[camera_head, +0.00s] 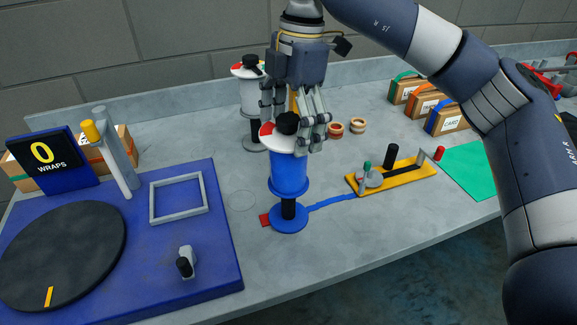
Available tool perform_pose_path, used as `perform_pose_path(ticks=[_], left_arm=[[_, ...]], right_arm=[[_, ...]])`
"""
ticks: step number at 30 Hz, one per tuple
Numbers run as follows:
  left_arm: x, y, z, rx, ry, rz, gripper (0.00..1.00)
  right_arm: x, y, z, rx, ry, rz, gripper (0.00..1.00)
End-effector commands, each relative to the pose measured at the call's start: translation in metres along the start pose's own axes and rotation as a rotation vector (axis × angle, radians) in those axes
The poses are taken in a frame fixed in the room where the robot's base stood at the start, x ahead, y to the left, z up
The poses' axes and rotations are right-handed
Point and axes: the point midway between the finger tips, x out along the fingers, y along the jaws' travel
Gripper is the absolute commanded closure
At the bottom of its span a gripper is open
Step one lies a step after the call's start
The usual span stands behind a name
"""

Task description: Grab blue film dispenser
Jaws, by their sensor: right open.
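The blue film dispenser (289,175) stands upright near the middle of the table, with a black knob on top, a red and white top disc and a round blue base. My right gripper (294,115) points down at its top and is open. Its fingers show to the left and right of the black knob. I cannot tell whether they touch the dispenser. My left gripper is not in view.
A similar white dispenser (255,98) stands close behind, partly hidden by my right gripper. A blue wrapping station (215,250) with a black turntable (62,255) fills the left. A yellow fixture (400,176), a green mat (476,165) and boxes (447,118) are at right.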

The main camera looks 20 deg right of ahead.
Motion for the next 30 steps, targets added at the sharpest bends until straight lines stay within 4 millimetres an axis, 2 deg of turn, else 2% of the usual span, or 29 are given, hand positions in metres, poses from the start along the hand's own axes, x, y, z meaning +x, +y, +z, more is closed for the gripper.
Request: perform_pose_path(ticks=[12, 20, 26, 27, 30], left_arm=[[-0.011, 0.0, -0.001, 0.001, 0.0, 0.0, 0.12], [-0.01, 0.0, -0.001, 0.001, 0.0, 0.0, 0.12], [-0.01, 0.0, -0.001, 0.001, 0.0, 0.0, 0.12], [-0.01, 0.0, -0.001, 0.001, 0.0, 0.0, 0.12], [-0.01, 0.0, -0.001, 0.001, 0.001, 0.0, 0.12]], right_arm=[[0.051, 0.0, 0.0, -0.001, 0.001, -0.002, 0.11], [0.054, 0.0, 0.0, -0.001, 0.002, 0.001, 0.11], [0.054, 0.0, 0.0, -0.001, 0.001, 0.0, 0.54], [0.054, 0.0, 0.0, -0.001, 0.001, 0.0, 0.57], [0.054, 0.0, 0.0, -0.001, 0.001, 0.0, 0.58]])
